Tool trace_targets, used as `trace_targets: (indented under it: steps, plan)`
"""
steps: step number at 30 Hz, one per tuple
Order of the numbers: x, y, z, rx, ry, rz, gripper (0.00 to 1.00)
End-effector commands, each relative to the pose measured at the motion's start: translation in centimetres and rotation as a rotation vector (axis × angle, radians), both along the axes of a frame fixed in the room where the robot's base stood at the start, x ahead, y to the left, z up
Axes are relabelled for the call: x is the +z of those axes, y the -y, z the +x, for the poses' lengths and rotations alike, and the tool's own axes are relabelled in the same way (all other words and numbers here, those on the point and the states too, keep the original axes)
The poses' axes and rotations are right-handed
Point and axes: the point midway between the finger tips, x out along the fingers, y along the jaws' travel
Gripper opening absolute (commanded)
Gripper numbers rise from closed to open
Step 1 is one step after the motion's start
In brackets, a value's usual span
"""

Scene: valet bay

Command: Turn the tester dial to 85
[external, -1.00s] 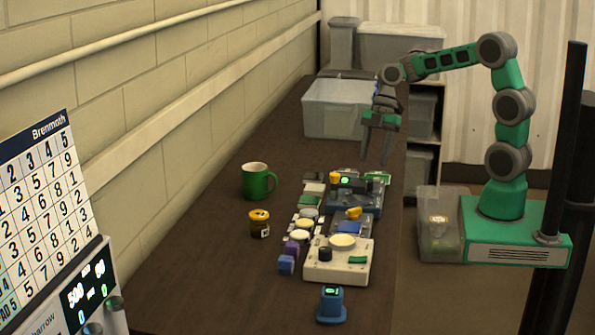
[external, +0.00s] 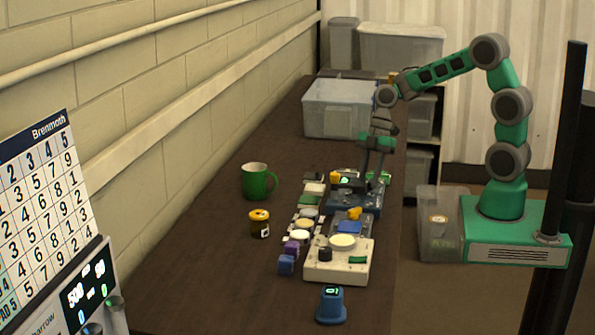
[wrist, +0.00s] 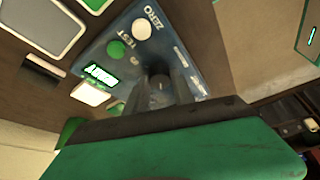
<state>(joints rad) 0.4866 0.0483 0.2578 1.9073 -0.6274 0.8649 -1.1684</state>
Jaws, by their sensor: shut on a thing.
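The tester is a dark blue box (external: 368,205) on the dark bench, with a small lit green display. In the wrist view its blue top (wrist: 184,52) carries a white button marked ZERO (wrist: 141,29), a green button marked TEST (wrist: 115,49) and a lit green display (wrist: 99,73). I cannot make out the displayed number. My gripper (external: 370,180) points down over the tester's far part. In the wrist view its dark fingers stand either side of the grey round dial (wrist: 160,84) and are shut on it. The fingers hide much of the dial.
A cream device (external: 325,272) and a small blue unit (external: 331,306) stand nearer on the bench. A green mug (external: 257,182) and a dark jar (external: 259,223) stand to the left. A grey bin (external: 335,107) stands behind.

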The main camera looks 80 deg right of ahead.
Motion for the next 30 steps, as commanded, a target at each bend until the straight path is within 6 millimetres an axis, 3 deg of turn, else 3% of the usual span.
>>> trace_targets:
  steps: [8,20,30]
  plan:
    - [0.01,0.00,-0.01,0.000,0.000,0.000,0.00]
    - [-0.04,0.00,-0.03,-0.025,0.000,0.000,0.00]
    - [-0.14,-0.06,-0.10,-0.208,0.003,-0.001,0.00]
